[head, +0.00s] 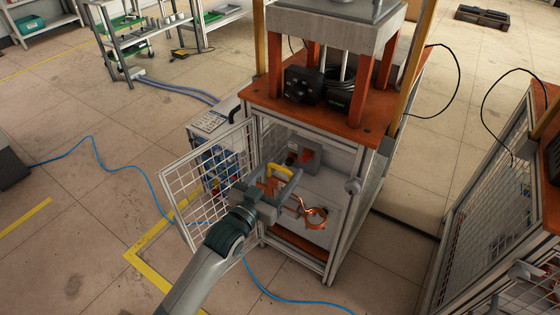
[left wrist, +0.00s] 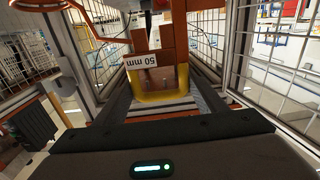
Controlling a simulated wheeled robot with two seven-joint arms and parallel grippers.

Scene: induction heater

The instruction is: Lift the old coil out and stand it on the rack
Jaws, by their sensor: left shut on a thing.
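The old coil (head: 314,218) is a copper ring on bent copper tube, in the head view at the cabinet's open front. Its yellow grip (head: 281,171) lies between the fingers of my left gripper (head: 279,184), which is shut on it. Part of the copper ring (left wrist: 32,5) shows top left. The grey socket block (head: 305,154) is behind, apparently apart from the coil. A grey rack (head: 147,37) with several small items stands at the back left. My right gripper is out of view.
The mesh door (head: 205,185) stands open just left of my left gripper. The cabinet's right frame post (head: 343,230) is close to the coil. Blue hoses (head: 97,150) cross the floor, which is otherwise open at left. Another mesh-sided machine (head: 485,220) stands at right.

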